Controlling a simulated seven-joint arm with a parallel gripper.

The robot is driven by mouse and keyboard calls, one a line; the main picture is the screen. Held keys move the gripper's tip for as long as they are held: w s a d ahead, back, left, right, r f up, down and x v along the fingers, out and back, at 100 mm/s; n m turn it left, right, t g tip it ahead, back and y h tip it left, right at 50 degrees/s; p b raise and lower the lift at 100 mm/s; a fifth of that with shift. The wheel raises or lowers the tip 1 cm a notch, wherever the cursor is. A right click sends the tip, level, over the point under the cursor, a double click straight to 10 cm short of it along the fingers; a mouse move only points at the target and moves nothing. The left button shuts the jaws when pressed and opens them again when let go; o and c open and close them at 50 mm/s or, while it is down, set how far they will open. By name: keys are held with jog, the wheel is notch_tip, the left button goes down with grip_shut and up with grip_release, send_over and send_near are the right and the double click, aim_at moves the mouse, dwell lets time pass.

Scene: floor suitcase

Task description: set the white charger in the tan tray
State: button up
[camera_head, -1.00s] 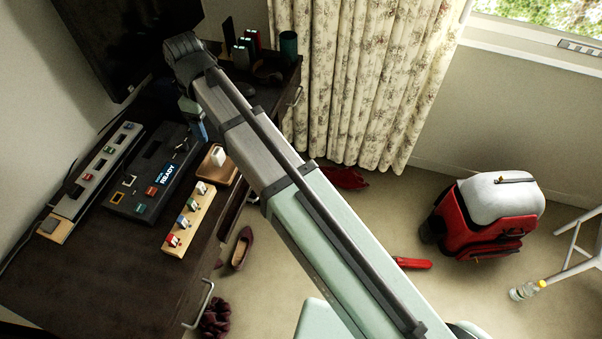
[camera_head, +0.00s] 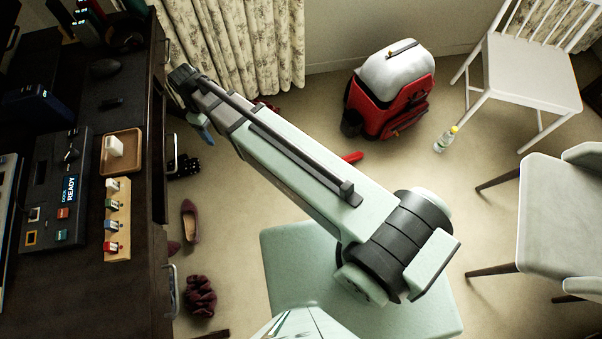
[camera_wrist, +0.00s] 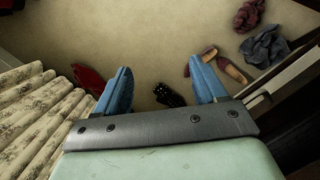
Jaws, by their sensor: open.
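A white charger (camera_head: 115,145) sits in the tan tray (camera_head: 123,171) on the dark desk, in the head view. My gripper is past the desk's right edge, near the curtain, to the right of and apart from the tray. In the head view only a blue finger of it shows clearly. In the wrist view my gripper (camera_wrist: 163,78) has its two blue fingers spread wide, with nothing held between them and the floor below. The wrist view shows neither the charger nor the tray.
A wooden strip (camera_head: 118,222) with several coloured blocks lies in front of the tray, beside a dark dock panel (camera_head: 50,190). Drawer handles jut from the desk. Shoes, clothing, a red suitcase (camera_head: 385,100) and a bottle (camera_head: 445,140) are on the floor. Chairs stand at right.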

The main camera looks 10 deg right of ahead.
jog(key=s+d+f+m+g, duration=0.1)
jog(key=s+d+f+m, duration=0.25)
jog(key=d+f, duration=0.55)
jog(key=s+d+f+m+g, duration=0.15)
jog(key=s+d+f, duration=0.4)
jog(key=d, duration=0.55)
jog(key=s+d+f+m, duration=0.2)
jog(key=s+d+f, duration=0.1)
jog(key=s, duration=0.3)
jog(key=s+d+f+m+g+y, duration=0.1)
jog(key=s+d+f+m, duration=0.1)
jog(key=s+d, duration=0.3)
jog(key=s+d+f+m+g, duration=0.1)
jog(key=s+d+f+m, duration=0.1)
jog(key=s+d+f, duration=0.2)
jog(key=s, duration=0.3)
jog(key=shift+s+d+f, duration=0.25)
jog(key=shift+d+f, duration=0.1)
jog(key=shift+d, duration=0.05)
